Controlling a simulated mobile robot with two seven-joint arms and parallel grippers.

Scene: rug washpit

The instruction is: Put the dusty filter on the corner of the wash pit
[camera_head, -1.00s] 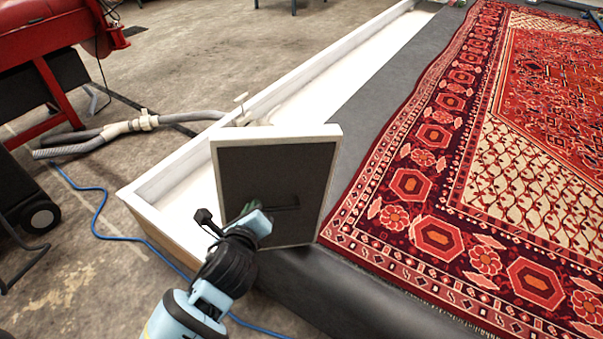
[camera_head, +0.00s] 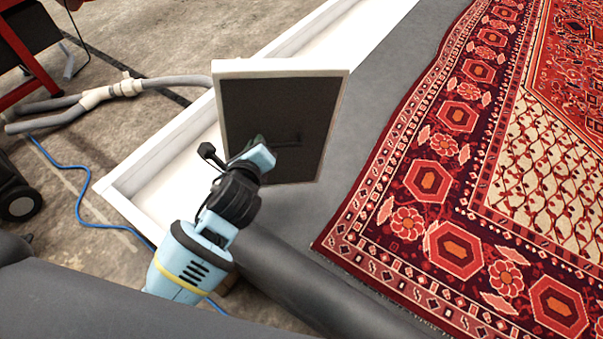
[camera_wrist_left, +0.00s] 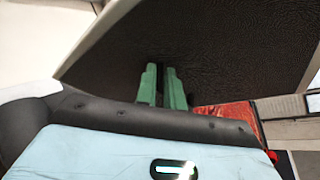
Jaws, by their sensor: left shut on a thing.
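The dusty filter (camera_head: 300,110) is a flat dark panel with a white frame, held upright above the pit edge in the head view. My left gripper (camera_head: 262,150) is shut on the filter at its dark face; the green fingers (camera_wrist_left: 163,85) also show against the dark panel (camera_wrist_left: 215,45) in the left wrist view. The wash pit (camera_head: 125,185) has a white rim and white channel, with its near corner to the left of the filter. The filter hides part of the channel. My right gripper is not in view.
A red patterned rug (camera_head: 430,180) lies on the dark grey pit surface (camera_head: 290,220) at the right. A grey hose (camera_head: 170,83) reaches the pit from the left. A blue cable (camera_head: 85,222) lies on the concrete floor. The near white corner looks clear.

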